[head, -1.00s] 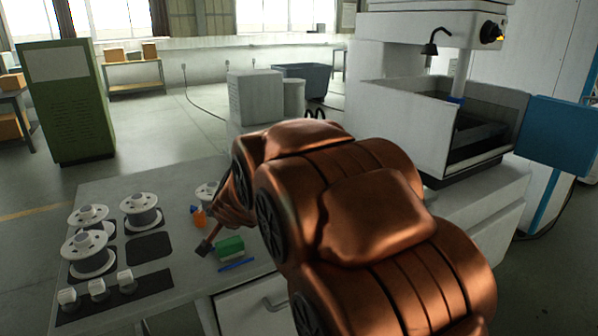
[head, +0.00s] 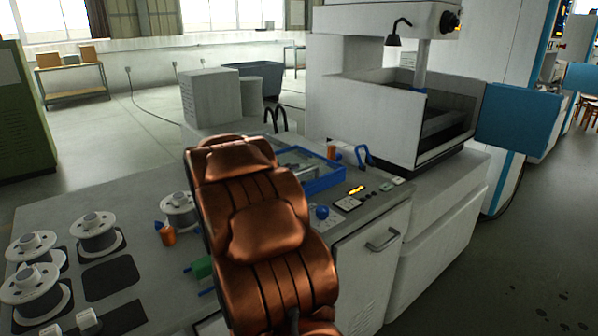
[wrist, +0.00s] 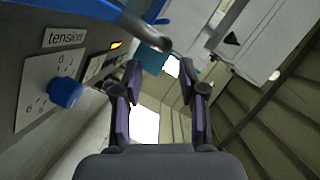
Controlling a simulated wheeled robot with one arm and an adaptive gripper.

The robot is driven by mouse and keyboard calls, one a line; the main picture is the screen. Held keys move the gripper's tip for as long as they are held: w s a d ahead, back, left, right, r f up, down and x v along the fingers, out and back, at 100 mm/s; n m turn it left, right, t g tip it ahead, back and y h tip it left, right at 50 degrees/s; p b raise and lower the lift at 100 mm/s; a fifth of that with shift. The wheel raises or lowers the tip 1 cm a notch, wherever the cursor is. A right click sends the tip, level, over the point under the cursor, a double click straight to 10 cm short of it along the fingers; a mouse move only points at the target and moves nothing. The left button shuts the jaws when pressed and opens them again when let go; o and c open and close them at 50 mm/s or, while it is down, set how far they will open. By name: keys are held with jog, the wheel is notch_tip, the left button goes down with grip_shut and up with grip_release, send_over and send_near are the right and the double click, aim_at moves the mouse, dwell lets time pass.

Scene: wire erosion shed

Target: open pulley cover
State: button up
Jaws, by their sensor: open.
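A blue-framed box with a pale, see-through-looking top (head: 322,184) lies on the bench, partly hidden behind my arm; it looks like the pulley cover, and it appears closed. In the wrist view a blue edge (wrist: 92,8) crosses the top left. A grey rounded bar (wrist: 146,31) sticks out from there, just beyond my fingertips; I cannot tell if it is the cover's handle. My gripper (wrist: 160,72) is open, with nothing seen between its fingers. In the head view my arm hides the gripper.
A panel marked "tension" has a blue knob (wrist: 65,92), left of my gripper; the knob also shows in the head view (head: 322,212). Wire spools (head: 97,236) stand on the left bench. The white machine (head: 352,95) stands behind. Open floor lies right.

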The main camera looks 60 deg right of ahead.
aim_at(301, 173)
jog(key=shift+w+d+f, duration=0.1)
jog(key=shift+w+d, duration=0.2)
jog(key=shift+d, duration=0.2)
jog(key=shift+w+p+x, duration=0.15)
jog(key=shift+p+x, duration=0.1)
jog(key=shift+x, duration=1.2)
jog(key=shift+w+p+x, duration=0.1)
jog(key=shift+p+x, duration=0.15)
jog(key=shift+x, duration=1.25)
jog(key=shift+a+f, duration=0.1)
grip_shut()
